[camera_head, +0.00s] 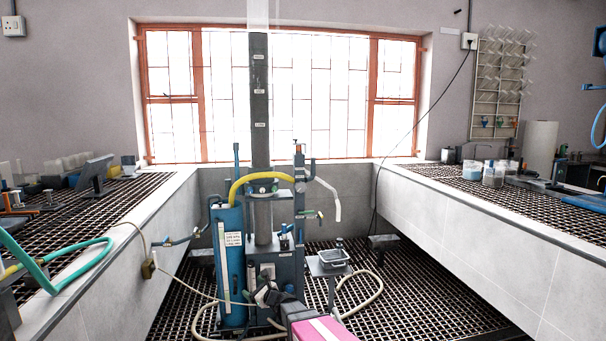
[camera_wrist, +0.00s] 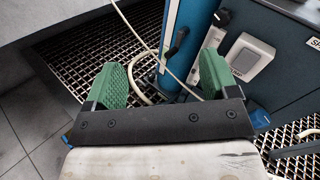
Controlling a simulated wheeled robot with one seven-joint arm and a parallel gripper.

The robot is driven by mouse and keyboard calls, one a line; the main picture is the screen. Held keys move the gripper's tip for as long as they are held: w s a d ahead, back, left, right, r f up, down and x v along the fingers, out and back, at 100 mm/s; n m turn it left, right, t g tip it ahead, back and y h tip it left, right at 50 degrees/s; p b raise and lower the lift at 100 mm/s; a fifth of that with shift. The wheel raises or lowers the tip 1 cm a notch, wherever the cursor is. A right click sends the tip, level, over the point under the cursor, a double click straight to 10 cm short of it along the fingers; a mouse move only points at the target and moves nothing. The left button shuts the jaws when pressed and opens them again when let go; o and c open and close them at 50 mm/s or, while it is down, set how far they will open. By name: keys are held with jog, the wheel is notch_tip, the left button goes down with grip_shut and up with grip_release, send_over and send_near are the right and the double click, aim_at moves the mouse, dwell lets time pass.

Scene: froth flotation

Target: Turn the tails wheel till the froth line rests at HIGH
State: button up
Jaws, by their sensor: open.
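The tall dark column (camera_head: 260,140) stands in the middle of the head view, with several small white labels too small to read. I cannot make out a froth line or which label is HIGH. My gripper (camera_wrist: 164,80) is open, with green pads and nothing between them. In the head view it shows small and dark (camera_head: 268,295), low in front of the rig. A black lever (camera_wrist: 176,43) on the blue cylinder (camera_wrist: 183,30) shows beyond the pads. A blue knob (camera_wrist: 258,117) is partly hidden right of my gripper. I cannot tell which part is the tails wheel.
The blue cylinder also stands left of the column (camera_head: 230,270), with a yellow hose (camera_head: 262,178) above. A pale hose (camera_head: 200,318) loops over the floor grating (camera_head: 420,290). A small tray (camera_head: 333,258) stands right of the rig. Grated benches flank both sides.

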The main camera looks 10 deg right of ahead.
jog(key=w+d+r+n+h, duration=0.2)
jog(key=w+d+r+n, duration=0.1)
jog(key=d+r+n, duration=0.4)
jog(key=n+t+h, duration=0.4)
jog(key=n+h, duration=0.5)
jog(key=n, duration=1.1)
send_near(300, 187)
jog(key=s+d, duration=0.3)
jog(key=s, duration=0.1)
jog(key=w, duration=1)
jog(key=shift+w+d, duration=0.2)
jog(key=shift+w, duration=0.15)
jog(key=shift+c, duration=0.3)
